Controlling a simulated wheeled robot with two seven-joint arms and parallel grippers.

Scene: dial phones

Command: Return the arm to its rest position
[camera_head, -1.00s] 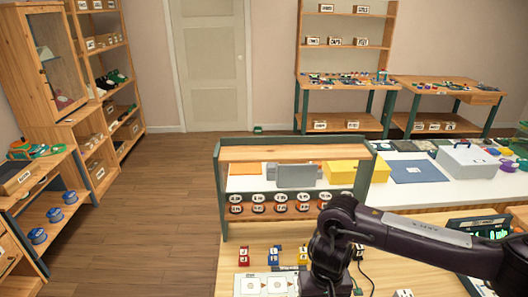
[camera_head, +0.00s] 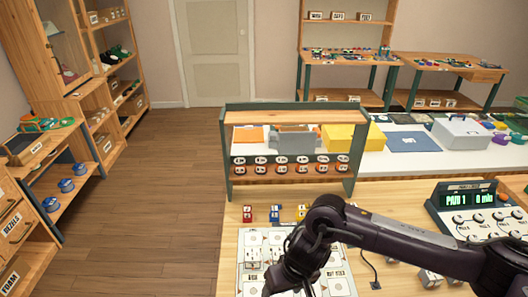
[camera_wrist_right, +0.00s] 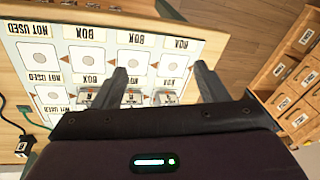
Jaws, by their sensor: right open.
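My right arm (camera_head: 385,237) enters from the right in the head view and bends down over a white printed mat (camera_head: 262,238) on the wooden table. Its gripper is not clearly visible there. In the right wrist view my right gripper (camera_wrist_right: 163,78) is open, with its two dark fingers apart over the same mat (camera_wrist_right: 60,53), which has "BOX" and "NOT USED" cells. Several small grey-white blocks (camera_wrist_right: 132,98) sit on the mat, partly behind the gripper base. I cannot tell their height below the fingers. My left gripper is not in view.
A green-framed rack (camera_head: 290,107) with round labelled dials stands at the mat's far side. Small red, yellow and blue blocks (camera_head: 274,213) stand before it. A dark console with a green display (camera_head: 468,200) is at right. A cable (camera_head: 372,270) lies beside my arm.

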